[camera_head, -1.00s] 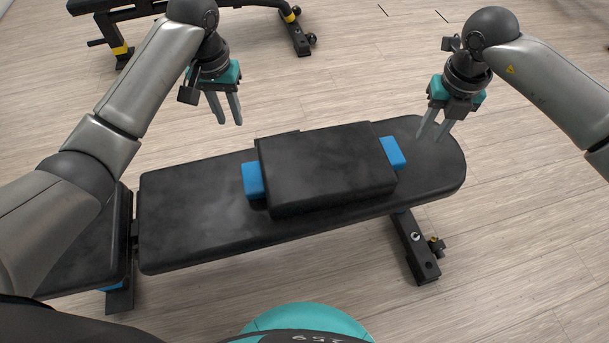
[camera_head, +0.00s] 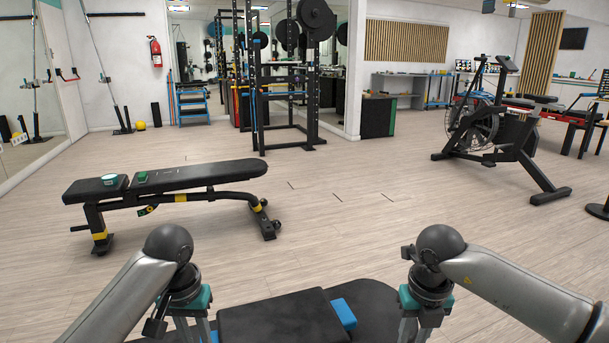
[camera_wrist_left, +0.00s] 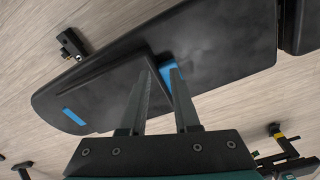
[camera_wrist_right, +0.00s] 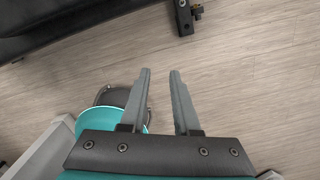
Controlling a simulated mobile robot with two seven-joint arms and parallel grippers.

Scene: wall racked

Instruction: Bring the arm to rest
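My left gripper (camera_head: 192,333) hangs at the bottom of the head view, over the left part of the near black bench (camera_head: 372,302). Its fingers show apart and empty in the left wrist view (camera_wrist_left: 161,80). Below them lies a black padded block (camera_head: 283,318) with blue ends, resting on the bench. My right gripper (camera_head: 416,331) hangs near the bench's right end. It is open and empty in the right wrist view (camera_wrist_right: 160,78), with bare floor behind its fingertips. The lower parts of both grippers are near the head view's bottom edge.
A second black bench (camera_head: 210,174) stands ahead left, bearing a teal-topped round item (camera_head: 109,179) and a small green item (camera_head: 143,177). An exercise bike (camera_head: 500,130) stands at right. A weight rack (camera_head: 285,90) stands at back. Wooden floor between is clear.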

